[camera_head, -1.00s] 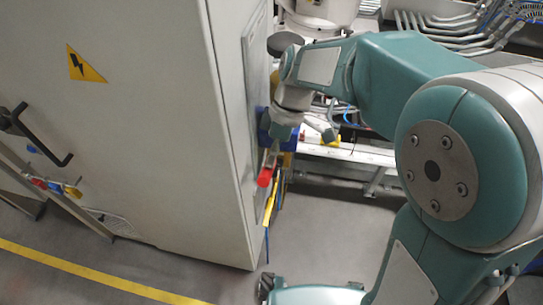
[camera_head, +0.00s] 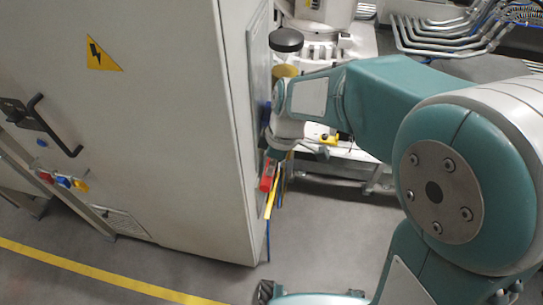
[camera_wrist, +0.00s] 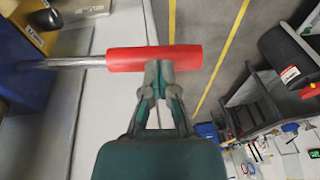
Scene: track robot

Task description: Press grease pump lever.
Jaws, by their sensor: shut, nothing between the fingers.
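The lever has a red cylindrical grip (camera_wrist: 140,60) on a thin metal rod (camera_wrist: 78,62). The rod runs left to a blue body (camera_wrist: 28,82) in the wrist view. My gripper (camera_wrist: 159,68) is shut and empty, its fingertips at the near side of the red grip, right of its middle. The tips appear to touch or nearly touch it; the exact gap cannot be told. In the head view the red grip (camera_head: 267,175) shows beside the cabinet's right edge, just below my wrist. My fingers are hardly visible there, and the blue body is mostly hidden.
A large grey cabinet (camera_head: 150,130) with a warning triangle (camera_head: 100,55) stands close on the left. Yellow tools (camera_head: 271,200) hang below the red grip. A black round cap (camera_head: 286,40) is behind my arm. Floor (camera_head: 330,235) near the cabinet's base is clear.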

